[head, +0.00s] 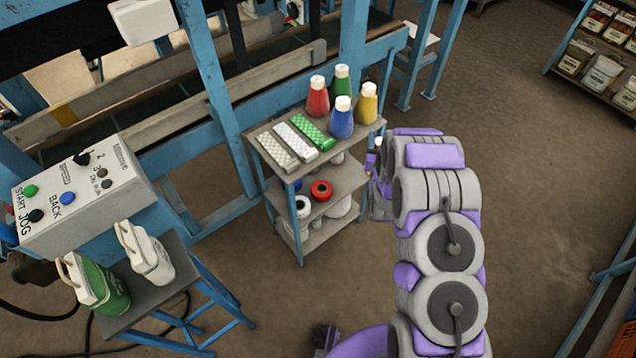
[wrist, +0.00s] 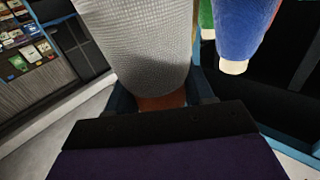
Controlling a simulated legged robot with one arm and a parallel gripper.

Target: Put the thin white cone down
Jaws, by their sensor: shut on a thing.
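The thin white cone (wrist: 140,45) fills the upper middle of the wrist view, with a fine woven-looking surface. Its orange end (wrist: 162,102) sits between the fingers of my gripper (wrist: 162,103), which is shut on it. In the head view my arm hides most of the gripper and cone; only a small pale and reddish bit shows beside the shelf's right edge. I cannot tell whether the cone touches anything.
A small grey shelf stand (head: 337,176) bears red (head: 317,99), green (head: 342,82), blue (head: 341,122) and yellow (head: 367,106) cones on top, beside several patterned blocks. Spools lie lower down. The blue cone also shows in the wrist view (wrist: 242,28). Green and white jugs stand on a stool (head: 170,285).

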